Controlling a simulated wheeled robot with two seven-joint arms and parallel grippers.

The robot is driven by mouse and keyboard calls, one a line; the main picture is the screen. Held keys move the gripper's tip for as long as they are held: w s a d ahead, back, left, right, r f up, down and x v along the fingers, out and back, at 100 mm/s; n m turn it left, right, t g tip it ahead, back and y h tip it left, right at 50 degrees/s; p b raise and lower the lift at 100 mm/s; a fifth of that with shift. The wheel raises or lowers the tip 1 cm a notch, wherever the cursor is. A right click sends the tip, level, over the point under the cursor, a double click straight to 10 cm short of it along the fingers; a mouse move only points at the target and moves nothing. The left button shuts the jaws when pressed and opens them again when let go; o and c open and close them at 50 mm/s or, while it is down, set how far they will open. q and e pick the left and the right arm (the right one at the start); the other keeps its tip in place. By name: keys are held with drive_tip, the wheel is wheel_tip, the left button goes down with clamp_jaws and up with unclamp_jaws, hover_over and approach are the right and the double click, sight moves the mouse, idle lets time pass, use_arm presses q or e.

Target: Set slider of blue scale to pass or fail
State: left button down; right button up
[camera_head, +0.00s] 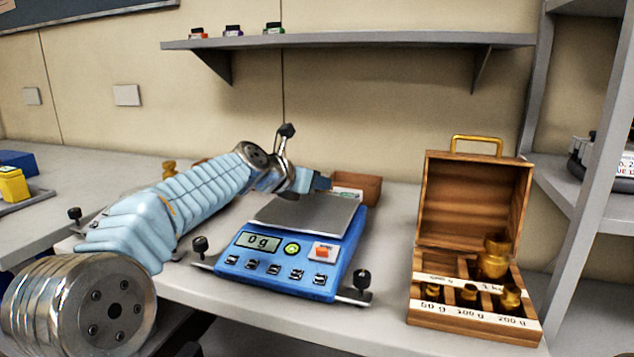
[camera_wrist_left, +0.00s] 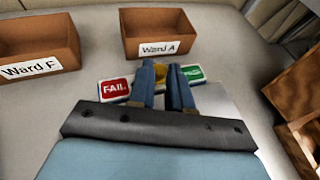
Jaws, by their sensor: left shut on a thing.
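The blue scale (camera_head: 347,252) stands on the bench, its display (camera_head: 257,241) reading 0 g and its grey pan (camera_head: 305,212) empty. In the left wrist view a red FAIL label (camera_wrist_left: 115,89) is left of my fingers and a green label (camera_wrist_left: 193,73), its text partly hidden, is to the right. My left gripper (camera_wrist_left: 163,75) is shut on a yellow slider knob (camera_wrist_left: 160,71) between these labels, which is mostly hidden by the fingers. In the head view this gripper (camera_head: 318,183) is behind the scale pan. My right gripper is not in view.
An open wooden box (camera_head: 472,312) with brass weights stands right of the scale. A brown Ward A bin (camera_wrist_left: 157,24) lies just beyond my fingers, and a Ward F bin (camera_wrist_left: 38,47) is to its left. A wall shelf (camera_head: 350,40) hangs above.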

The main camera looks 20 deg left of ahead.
use_arm(q)
drive_tip(key=a, duration=0.4)
drive_tip(key=c, duration=1.1)
unclamp_jaws()
drive_tip(key=shift+o, duration=0.2)
drive_tip(key=v, duration=1.3)
drive_tip(key=shift+s, duration=0.1)
drive_tip(key=shift+s+a+r, duration=0.1)
drive_tip(key=shift+s+a, duration=0.1)
drive_tip(key=shift+s, duration=0.05)
